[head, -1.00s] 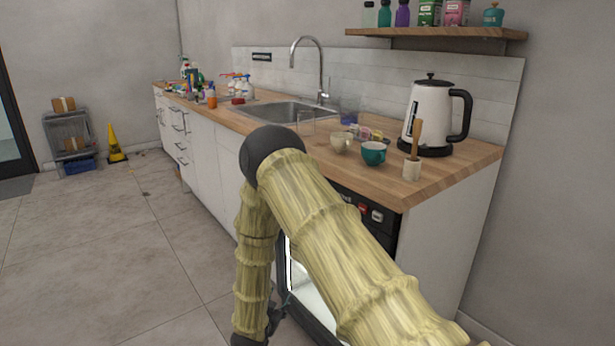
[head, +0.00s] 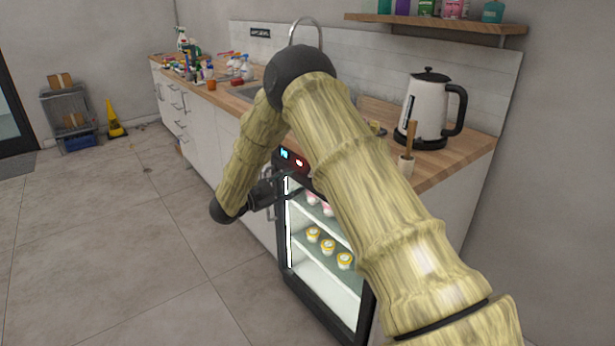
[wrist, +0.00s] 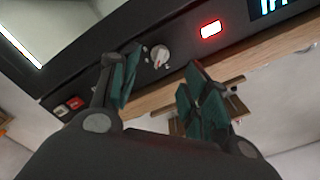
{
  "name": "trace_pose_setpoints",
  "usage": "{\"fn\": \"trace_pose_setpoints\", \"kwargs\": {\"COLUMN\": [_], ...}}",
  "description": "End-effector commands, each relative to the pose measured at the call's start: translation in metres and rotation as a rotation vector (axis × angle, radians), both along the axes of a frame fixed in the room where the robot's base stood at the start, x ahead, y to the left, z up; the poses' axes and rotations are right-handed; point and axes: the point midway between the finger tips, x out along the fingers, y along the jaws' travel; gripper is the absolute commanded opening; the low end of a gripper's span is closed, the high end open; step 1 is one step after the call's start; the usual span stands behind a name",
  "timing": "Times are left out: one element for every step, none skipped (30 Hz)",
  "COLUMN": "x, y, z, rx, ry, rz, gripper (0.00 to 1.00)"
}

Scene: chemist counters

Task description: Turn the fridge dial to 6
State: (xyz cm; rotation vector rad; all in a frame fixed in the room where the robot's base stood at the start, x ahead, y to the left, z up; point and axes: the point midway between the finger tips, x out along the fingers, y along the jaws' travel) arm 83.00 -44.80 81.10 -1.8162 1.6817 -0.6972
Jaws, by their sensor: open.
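The fridge (head: 316,314) is black-framed, lit inside and set under the counter. In the wrist view its dial (wrist: 160,56) is a small light-grey round knob with a reddish mark, on the black control panel (wrist: 130,38). I cannot read any numbers around it. My gripper (wrist: 160,82) is open, its green-padded fingers on either side of the dial in the picture, and nothing is between them. I cannot tell how far the tips are from the panel. In the head view my gripper (head: 264,190) is near the fridge's upper left, and my arm hides the dial.
A red-lit button (wrist: 211,30) and a blue display (wrist: 270,8) are on one side of the dial, and a red and a white switch (wrist: 68,106) on the other. The wooden counter holds a kettle (head: 428,108).

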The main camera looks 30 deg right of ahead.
Motion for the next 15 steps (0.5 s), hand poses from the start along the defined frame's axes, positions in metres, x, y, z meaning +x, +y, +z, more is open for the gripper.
{"fn": "trace_pose_setpoints", "kwargs": {"x": [0.0, 0.0, 0.001, 0.002, 0.002, 0.003, 0.003, 0.003, 0.003, 0.004, 0.004, 0.004, 0.004, 0.005, 0.005], "y": [-0.009, -0.014, -0.021, -0.026, -0.03, -0.036, -0.04, -0.044, -0.049, -0.052, -0.055, -0.058, -0.06, -0.062, -0.064], "z": [0.0, 0.0, 0.0, 0.0, 0.0, 0.0, 0.0, 0.0, 0.0, 0.0, 0.0, 0.0, 0.0, 0.0, 0.0], "rx": [0.0, 0.001, 0.001, 0.001, 0.0, -0.001, -0.001, 0.0, 0.001, 0.001, 0.001, 0.001, 0.0, 0.0, -0.001], "ry": [-0.001, 0.0, -0.001, -0.001, -0.001, -0.001, -0.001, -0.001, -0.001, 0.0, 0.0, 0.0, 0.0, 0.001, 0.001], "rz": [-0.001, -0.002, -0.002, -0.002, -0.001, -0.001, -0.001, -0.001, -0.001, -0.001, -0.001, -0.001, 0.0, 0.0, 0.001], "gripper": [0.47, 0.47, 0.47, 0.47, 0.47, 0.47, 0.47, 0.47, 0.47, 0.47, 0.47, 0.47, 0.47, 0.47, 0.47]}}
